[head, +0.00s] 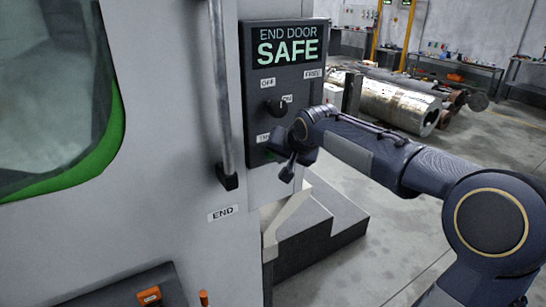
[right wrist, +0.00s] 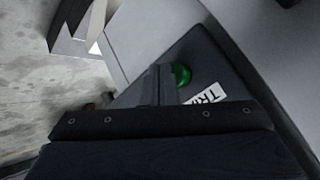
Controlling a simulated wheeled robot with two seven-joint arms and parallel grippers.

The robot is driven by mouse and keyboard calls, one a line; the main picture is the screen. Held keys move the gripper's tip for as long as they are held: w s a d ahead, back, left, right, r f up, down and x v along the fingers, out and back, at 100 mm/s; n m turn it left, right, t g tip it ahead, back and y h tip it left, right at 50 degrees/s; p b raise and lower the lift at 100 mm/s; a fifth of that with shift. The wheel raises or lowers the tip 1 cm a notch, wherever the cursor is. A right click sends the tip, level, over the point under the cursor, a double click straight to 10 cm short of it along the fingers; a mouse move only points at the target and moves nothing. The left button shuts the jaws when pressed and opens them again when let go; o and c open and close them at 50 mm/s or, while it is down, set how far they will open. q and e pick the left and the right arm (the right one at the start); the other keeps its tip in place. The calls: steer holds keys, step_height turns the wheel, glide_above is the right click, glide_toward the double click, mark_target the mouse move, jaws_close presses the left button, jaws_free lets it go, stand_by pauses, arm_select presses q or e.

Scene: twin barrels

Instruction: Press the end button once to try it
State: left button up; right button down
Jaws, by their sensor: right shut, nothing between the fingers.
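The dark control panel (head: 262,95) on the machine shows a lit sign (head: 288,48) reading END DOOR SAFE. A black knob (head: 275,106) sits mid-panel among small white labels. In the right wrist view a round green button (right wrist: 181,75) sits on the panel beside a white label (right wrist: 206,95), partly hidden, starting "TR". My right gripper (head: 288,168) is at the lower part of the panel, shut and empty. In the wrist view its fingertips (right wrist: 165,72) are right beside the button. I cannot tell whether they touch it. My left gripper is not in view.
A vertical handle (head: 221,90) stands left of the panel, above an END label (head: 223,213). A dark box with an orange part (head: 149,295) is at the bottom left. Metal cylinders (head: 395,102) lie behind. The floor at right is partly open.

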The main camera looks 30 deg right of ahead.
steer(key=shift+s, duration=0.2)
steer(key=shift+s, duration=0.1)
steer(key=shift+s+d+b, duration=0.2)
steer(key=shift+s+b, duration=0.75)
steer(key=shift+s, duration=1.45)
steer(key=s+a+f+n+g+y, duration=0.1)
steer(key=s+a+f, duration=0.3)
steer(key=s, duration=0.5)
steer(key=s+a+f+n+g+y, duration=0.1)
steer(key=s+a+f+n, duration=0.2)
steer(key=s+f, duration=0.3)
steer(key=s+a+f+n+g+y, duration=0.1)
steer(key=s+a+f, duration=0.3)
steer(key=s, duration=0.8)
steer(key=shift+a+f+n+y, duration=0.35)
steer(key=shift+f+n+y, duration=0.15)
steer(key=shift+f, duration=0.1)
